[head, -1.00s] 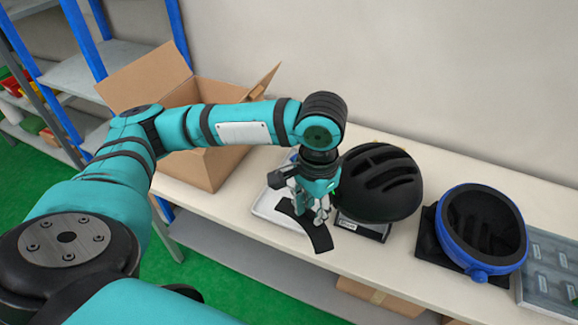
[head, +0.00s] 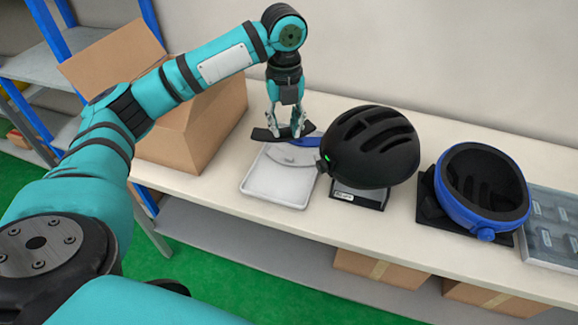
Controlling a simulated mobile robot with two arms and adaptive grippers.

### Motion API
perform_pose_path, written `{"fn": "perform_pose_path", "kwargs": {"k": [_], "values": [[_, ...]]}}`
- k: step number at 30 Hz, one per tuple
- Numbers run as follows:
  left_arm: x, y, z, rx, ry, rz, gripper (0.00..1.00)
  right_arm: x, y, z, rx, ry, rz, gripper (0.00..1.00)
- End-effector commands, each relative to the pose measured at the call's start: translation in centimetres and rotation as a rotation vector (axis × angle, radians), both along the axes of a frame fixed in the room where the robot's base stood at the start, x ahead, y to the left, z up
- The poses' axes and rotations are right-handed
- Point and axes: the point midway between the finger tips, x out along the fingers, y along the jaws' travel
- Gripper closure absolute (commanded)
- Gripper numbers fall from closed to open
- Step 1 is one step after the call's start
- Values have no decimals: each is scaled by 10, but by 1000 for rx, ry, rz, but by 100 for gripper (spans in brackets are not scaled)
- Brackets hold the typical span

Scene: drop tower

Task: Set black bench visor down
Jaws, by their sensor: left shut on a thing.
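The black visor (head: 265,134) is a thin curved strip. My left gripper (head: 284,128) is shut on it and points down. In the picture the visor overlaps the far end of a white tray (head: 262,186) on the bench. It looks held above the tray, though the exact gap is hard to judge. A pale grey curved piece (head: 287,155) and a blue piece (head: 308,141) show at the tray's far end, partly behind the visor. My right gripper is not in view.
A black helmet (head: 368,150) sits on a labelled stand (head: 358,196) right of the tray. Farther right are an upturned blue helmet (head: 462,212) and a grey compartment tray (head: 550,235). An open cardboard box (head: 195,125) stands left. The bench (head: 260,222) has a clear front strip.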

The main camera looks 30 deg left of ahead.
Motion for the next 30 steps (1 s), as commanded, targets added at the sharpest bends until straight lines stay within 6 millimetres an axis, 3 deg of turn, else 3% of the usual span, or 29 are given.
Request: {"fn": "perform_pose_path", "kwargs": {"k": [8, 21, 30], "values": [[6, 9, -10, -6, 3, -172, 88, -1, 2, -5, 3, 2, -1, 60], [5, 9, -112, -5, 3, -175, 88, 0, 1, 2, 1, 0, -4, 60], [5, 9, -143, -5, 3, -175, 88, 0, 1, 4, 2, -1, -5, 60]]}}
